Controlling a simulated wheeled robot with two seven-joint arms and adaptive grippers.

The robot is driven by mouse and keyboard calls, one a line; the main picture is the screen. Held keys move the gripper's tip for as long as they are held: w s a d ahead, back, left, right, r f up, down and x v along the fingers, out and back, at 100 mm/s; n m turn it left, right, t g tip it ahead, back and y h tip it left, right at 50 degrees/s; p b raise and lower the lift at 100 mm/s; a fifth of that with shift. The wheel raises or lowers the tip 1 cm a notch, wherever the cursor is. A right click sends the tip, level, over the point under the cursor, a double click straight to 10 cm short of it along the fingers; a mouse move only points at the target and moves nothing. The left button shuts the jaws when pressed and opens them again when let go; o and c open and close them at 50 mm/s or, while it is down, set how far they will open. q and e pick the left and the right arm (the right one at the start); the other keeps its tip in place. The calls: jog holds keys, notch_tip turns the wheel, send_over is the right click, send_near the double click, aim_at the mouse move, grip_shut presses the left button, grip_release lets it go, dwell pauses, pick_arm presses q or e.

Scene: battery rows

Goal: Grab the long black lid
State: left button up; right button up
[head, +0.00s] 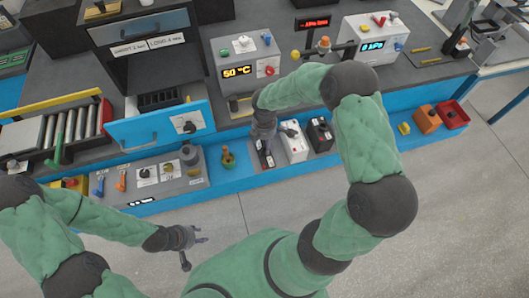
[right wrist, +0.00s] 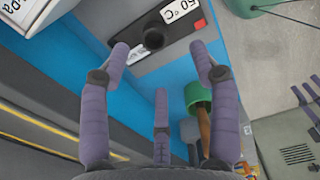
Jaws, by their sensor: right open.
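A long black lid (head: 266,161) with a black knob and white labels sits in the blue front strip, left of a white lid (head: 294,147). My left gripper (head: 193,244) is open and empty over the floor, in front of the bench.
Another dark lid (head: 320,136) stands right of the white one. A green pot (head: 228,160) with a brown handle is close on the left.

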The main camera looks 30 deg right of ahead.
aim_at(264, 149)
jog(key=f, duration=0.2)
jog(key=f+b, duration=0.1)
jog(key=f, duration=0.1)
jog(key=f+b, duration=0.1)
jog(key=f, duration=0.2)
jog(key=shift+w+d, duration=0.15)
jog(key=shift+w, duration=0.2)
grip_shut()
